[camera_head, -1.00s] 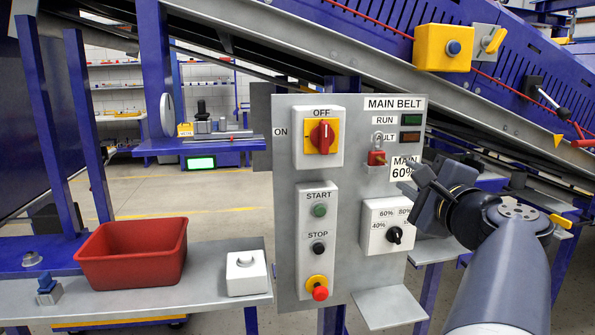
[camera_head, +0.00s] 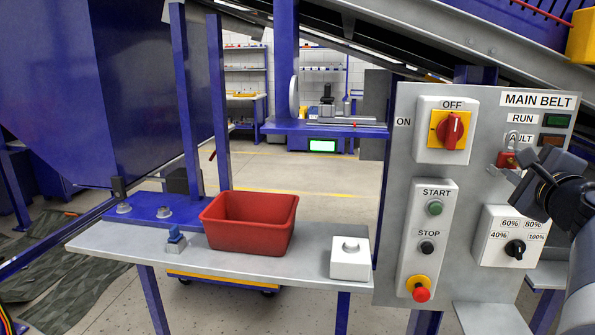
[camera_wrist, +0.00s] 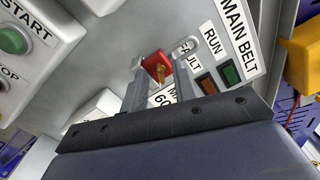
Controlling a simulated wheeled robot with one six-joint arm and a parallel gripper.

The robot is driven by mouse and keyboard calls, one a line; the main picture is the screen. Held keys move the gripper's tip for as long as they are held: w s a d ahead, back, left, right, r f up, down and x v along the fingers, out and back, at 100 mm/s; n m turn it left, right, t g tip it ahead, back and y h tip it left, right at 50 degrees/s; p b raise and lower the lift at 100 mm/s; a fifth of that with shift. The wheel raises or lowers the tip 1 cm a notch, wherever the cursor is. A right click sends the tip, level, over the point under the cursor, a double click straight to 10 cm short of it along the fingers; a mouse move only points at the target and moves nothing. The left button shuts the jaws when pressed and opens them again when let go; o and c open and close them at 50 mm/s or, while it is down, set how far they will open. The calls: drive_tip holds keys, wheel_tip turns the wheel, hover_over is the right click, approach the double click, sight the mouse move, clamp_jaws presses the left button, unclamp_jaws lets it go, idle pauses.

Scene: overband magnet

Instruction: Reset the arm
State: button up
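The grey control panel (camera_head: 390,200) stands at the right in the head view. My gripper (camera_head: 508,174) is in front of its right side, near the red padlock (camera_head: 507,159). The wrist view shows my gripper (camera_wrist: 159,78) with its two fingers apart. The padlock (camera_wrist: 153,66) with a brass key (camera_wrist: 161,73) appears between the fingertips or just beyond them; I cannot tell whether they touch. The red rotary switch (camera_head: 452,130) points up toward OFF. The green START button (camera_head: 435,208), black STOP button (camera_head: 427,248) and red emergency button (camera_head: 421,291) sit below it.
A red bin (camera_head: 250,225) and a white box with a button (camera_head: 350,258) sit on the grey shelf (camera_head: 140,248) left of the panel. A speed selector (camera_head: 514,247) is below my gripper. The inclined conveyor (camera_head: 460,35) runs overhead. Open floor lies behind the shelf.

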drive_tip(key=shift+w+d, duration=0.1)
drive_tip(key=shift+w, duration=0.3)
drive_tip(key=shift+s+f, duration=0.1)
